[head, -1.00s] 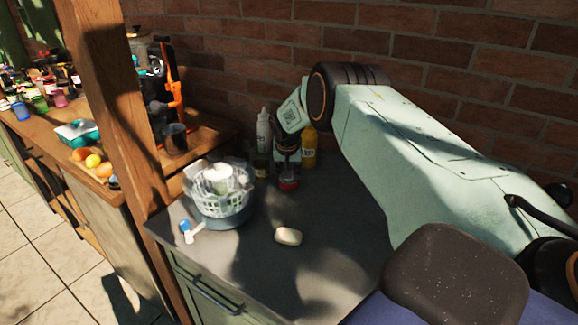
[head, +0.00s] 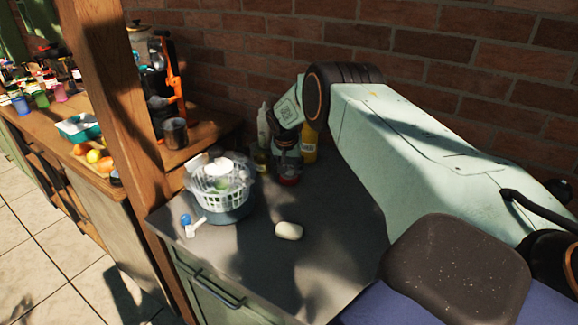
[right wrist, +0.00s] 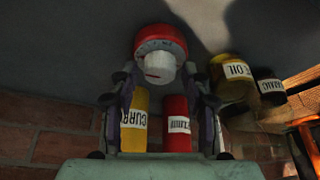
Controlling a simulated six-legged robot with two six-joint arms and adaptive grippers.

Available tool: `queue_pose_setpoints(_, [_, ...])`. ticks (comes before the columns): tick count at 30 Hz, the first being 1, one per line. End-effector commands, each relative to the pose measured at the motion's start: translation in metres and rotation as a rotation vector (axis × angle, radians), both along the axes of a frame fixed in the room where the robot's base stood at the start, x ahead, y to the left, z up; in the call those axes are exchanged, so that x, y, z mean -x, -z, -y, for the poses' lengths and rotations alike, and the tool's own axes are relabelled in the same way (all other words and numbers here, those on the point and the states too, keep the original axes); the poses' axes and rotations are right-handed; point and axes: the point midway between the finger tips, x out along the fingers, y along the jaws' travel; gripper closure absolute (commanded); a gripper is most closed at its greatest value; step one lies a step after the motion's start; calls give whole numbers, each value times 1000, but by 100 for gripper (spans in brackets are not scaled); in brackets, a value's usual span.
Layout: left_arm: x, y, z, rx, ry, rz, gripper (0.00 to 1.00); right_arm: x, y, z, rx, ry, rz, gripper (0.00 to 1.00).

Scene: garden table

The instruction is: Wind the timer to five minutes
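The timer (right wrist: 160,45) is red with a white knob (right wrist: 160,68) that has a small red mark. It shows in the right wrist view at top centre, and only as a small red patch (head: 289,181) in the head view, under my right gripper. My right gripper (right wrist: 160,78) is open, with one finger on each side of the white knob. Gaps show between the fingers and the knob. In the head view my right gripper (head: 287,162) is above the counter near the wall. The setting on the timer is too small to read. My left gripper is out of view.
A yellow bottle (right wrist: 134,122) and a red bottle (right wrist: 178,125) stand behind the timer. An oil jar (right wrist: 232,80) and a dark jar (right wrist: 268,88) are beside it. A white basket (head: 220,183) and a pale oval object (head: 288,231) sit on the counter (head: 330,215).

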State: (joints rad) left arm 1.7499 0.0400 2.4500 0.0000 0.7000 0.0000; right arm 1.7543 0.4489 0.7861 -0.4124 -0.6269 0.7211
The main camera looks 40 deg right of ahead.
Motion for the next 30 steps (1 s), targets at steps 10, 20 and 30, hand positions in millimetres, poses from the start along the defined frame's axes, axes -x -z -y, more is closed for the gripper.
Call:
queue_pose_setpoints(10, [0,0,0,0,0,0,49,0,0,0,0,0,0,44])
queue_pose_setpoints(20, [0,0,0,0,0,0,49,6,-28,-9,-2,-1,2,44])
queue_pose_setpoints(30, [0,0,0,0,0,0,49,20,-78,-25,-2,-1,2,44])
